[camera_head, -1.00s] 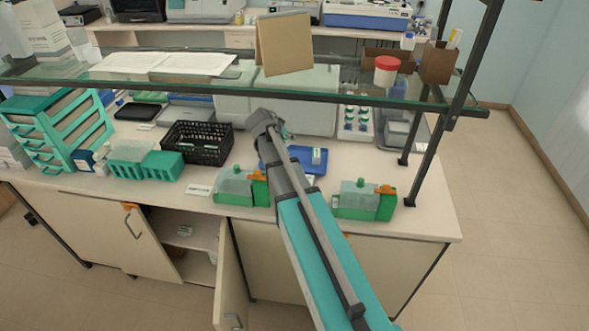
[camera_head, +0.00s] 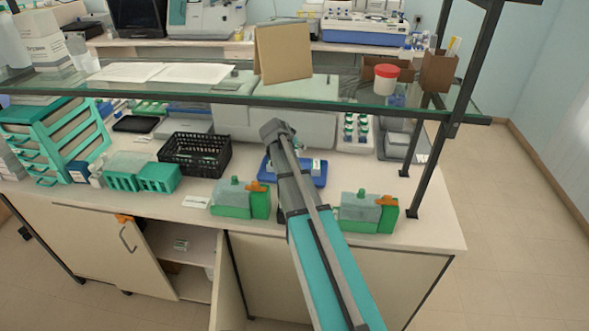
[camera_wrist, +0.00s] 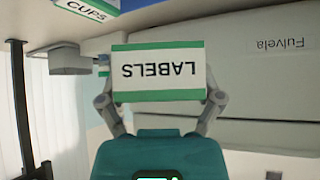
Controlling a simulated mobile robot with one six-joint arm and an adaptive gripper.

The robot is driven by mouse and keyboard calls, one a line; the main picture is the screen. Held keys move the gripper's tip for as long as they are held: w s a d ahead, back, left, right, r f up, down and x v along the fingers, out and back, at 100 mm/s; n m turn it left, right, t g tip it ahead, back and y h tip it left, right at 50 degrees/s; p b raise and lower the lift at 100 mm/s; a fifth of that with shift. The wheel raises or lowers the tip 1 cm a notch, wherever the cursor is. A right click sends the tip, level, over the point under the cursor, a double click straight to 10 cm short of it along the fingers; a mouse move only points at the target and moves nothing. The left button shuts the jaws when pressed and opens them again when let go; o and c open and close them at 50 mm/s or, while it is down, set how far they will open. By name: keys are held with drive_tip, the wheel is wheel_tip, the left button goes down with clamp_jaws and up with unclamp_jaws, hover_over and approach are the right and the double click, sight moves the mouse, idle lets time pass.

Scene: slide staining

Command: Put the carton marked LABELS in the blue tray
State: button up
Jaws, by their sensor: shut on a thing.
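The carton marked LABELS (camera_wrist: 158,72) is white with green edges. It fills the middle of the wrist view, its print upside down. My gripper (camera_wrist: 160,97) is shut on it, one finger at each side. The blue tray (camera_head: 319,181) lies on the bench, partly hidden behind my arm in the head view. A small white carton (camera_head: 316,166) sits in its right part. My gripper and the held carton are hidden by my arm in the head view.
Two green-based containers (camera_head: 240,200) (camera_head: 368,212) stand at the bench's front, either side of my arm. A black basket (camera_head: 196,153) is left of the tray. A glass shelf (camera_head: 190,92) crosses above, with a post (camera_head: 437,150) at right. A cupboard door below stands open.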

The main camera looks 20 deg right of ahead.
drive_tip(key=shift+f+b, duration=2.4)
drive_tip(key=shift+f, duration=0.3)
drive_tip(key=shift+f+b, duration=1.85)
drive_tip(key=shift+b, duration=0.05)
drive_tip(key=shift+f, duration=0.15)
drive_tip(key=o, duration=0.9)
drive_tip(key=shift+r, duration=0.25)
drive_tip(key=shift+p+v, duration=0.85)
drive_tip(key=shift+v, duration=0.15)
drive_tip(key=shift+p+v, duration=1.85)
drive_tip(key=shift+v, duration=0.85)
